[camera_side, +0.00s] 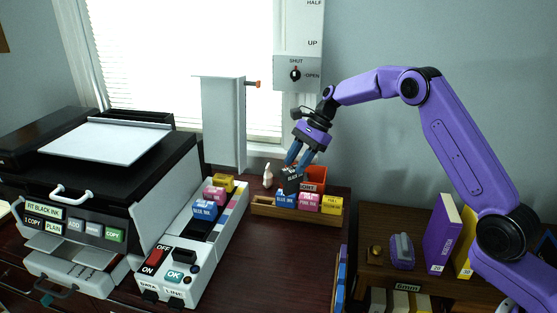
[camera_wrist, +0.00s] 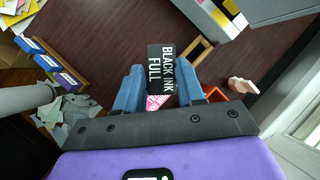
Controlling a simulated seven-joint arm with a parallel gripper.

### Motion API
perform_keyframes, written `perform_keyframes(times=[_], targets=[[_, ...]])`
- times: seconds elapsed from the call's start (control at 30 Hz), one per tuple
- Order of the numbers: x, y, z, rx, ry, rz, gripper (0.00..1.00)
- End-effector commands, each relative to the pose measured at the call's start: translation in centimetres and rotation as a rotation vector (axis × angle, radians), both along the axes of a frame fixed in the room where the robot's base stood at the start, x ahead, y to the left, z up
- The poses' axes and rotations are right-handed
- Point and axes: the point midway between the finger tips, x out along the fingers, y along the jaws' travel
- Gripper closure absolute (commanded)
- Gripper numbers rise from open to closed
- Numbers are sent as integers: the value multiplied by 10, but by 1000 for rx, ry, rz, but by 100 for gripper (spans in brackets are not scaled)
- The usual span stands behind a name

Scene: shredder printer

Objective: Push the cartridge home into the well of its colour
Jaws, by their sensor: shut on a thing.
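My gripper (camera_side: 296,163) is shut on a black cartridge (camera_side: 291,180) and holds it over the left end of a wooden rack (camera_side: 265,210). In the wrist view the black cartridge (camera_wrist: 160,62) sits between the two blue fingers and reads "BLACK INK FULL". Whether it clears the rack fully I cannot tell. The white well unit (camera_side: 180,256) beside the printer holds a blue cartridge (camera_side: 205,209), a pink one (camera_side: 213,193) and a yellow one (camera_side: 224,183). A dark opening (camera_side: 190,227) lies in front of the blue one.
The rack holds blue (camera_side: 285,201), pink (camera_side: 308,202) and yellow (camera_side: 332,205) cartridges. An orange bin (camera_side: 314,177) stands behind it. A black-and-white printer (camera_side: 120,200) is at left.

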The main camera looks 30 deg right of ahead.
Motion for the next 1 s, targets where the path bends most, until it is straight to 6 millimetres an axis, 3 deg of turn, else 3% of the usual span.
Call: perform_keyframes(times=[0.1,0.3,0.6,0.73,1.0], targets=[[-33,-16,13,1,2,199,100],[-77,-33,29,1,6,464,100],[-122,-46,46,1,11,709,100],[-133,-40,52,0,14,765,100],[-111,-6,45,1,20,613,100]])
